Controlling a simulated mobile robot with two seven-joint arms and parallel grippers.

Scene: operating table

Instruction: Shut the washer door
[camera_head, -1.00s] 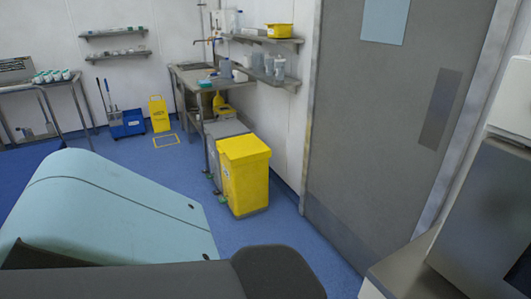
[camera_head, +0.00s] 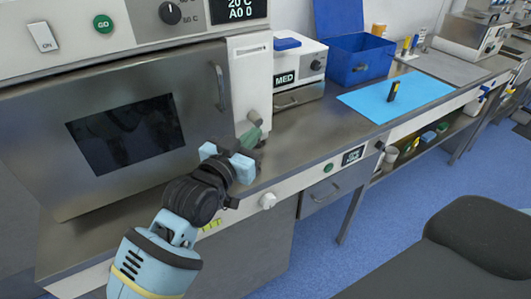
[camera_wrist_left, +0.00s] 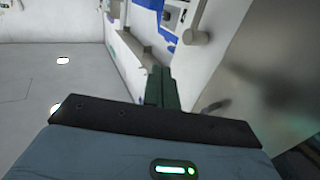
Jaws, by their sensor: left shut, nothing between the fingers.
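The washer door (camera_head: 185,80) is a steel panel with a dark window and a bar handle (camera_head: 217,87) at its right side. I cannot tell whether it is fully closed or slightly ajar. My left gripper (camera_head: 252,137) is shut and empty, right of the door's lower right corner, near a grey knob (camera_head: 253,116) on the white side panel. The left wrist view shows its dark green fingers (camera_wrist_left: 160,75) together, with the knob (camera_wrist_left: 195,37) beyond. A steel surface (camera_wrist_left: 265,70) fills the right of that view. My right gripper is not in view.
A steel counter (camera_head: 310,125) runs right, holding a MED box (camera_head: 298,70), a blue bin (camera_head: 355,60) and a blue mat (camera_head: 400,98). A green GO button (camera_head: 103,23) and a dial (camera_head: 170,12) sit above the door. Blue floor (camera_head: 385,215) lies in front.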

